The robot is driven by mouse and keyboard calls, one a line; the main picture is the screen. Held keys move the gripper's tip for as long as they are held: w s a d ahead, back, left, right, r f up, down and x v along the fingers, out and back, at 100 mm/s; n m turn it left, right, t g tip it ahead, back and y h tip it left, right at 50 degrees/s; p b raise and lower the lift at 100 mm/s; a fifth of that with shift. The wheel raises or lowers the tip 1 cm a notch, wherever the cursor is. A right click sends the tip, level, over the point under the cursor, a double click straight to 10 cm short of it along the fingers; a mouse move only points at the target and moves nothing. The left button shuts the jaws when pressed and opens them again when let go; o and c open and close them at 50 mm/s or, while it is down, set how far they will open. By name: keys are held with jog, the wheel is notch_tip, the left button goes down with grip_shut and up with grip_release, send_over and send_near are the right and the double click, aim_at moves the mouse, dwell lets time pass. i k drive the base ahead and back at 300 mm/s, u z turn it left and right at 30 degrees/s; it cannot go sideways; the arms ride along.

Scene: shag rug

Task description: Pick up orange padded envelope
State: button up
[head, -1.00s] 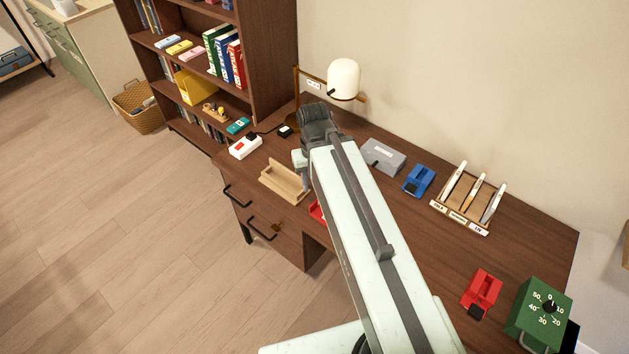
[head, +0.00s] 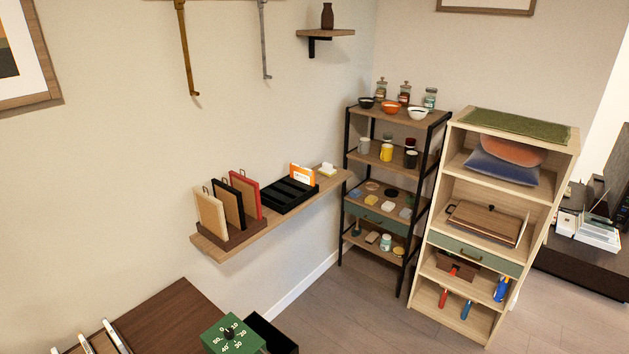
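I cannot make out an orange padded envelope for certain. An orange and white upright item (head: 302,175) stands at the back of the wall shelf, by a black compartment tray; I cannot tell what it is. A plump orange item (head: 506,151) lies on a blue one (head: 502,168) in the upper part of the light wood shelf unit; it looks like a cushion. My gripper and arm are out of view.
The wall shelf (head: 213,249) holds upright boards and the black tray (head: 290,193). A black-framed rack (head: 399,120) with bowls and mugs stands in the corner, beside the light wood unit (head: 560,165). A desk (head: 165,308) with a green timer (head: 232,336) is at lower left. Floor (head: 340,315) before the rack is clear.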

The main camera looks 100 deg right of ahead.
aim_at(297, 172)
jog(key=u, duration=1.15)
jog(key=k, duration=2.7)
jog(key=z, duration=0.15)
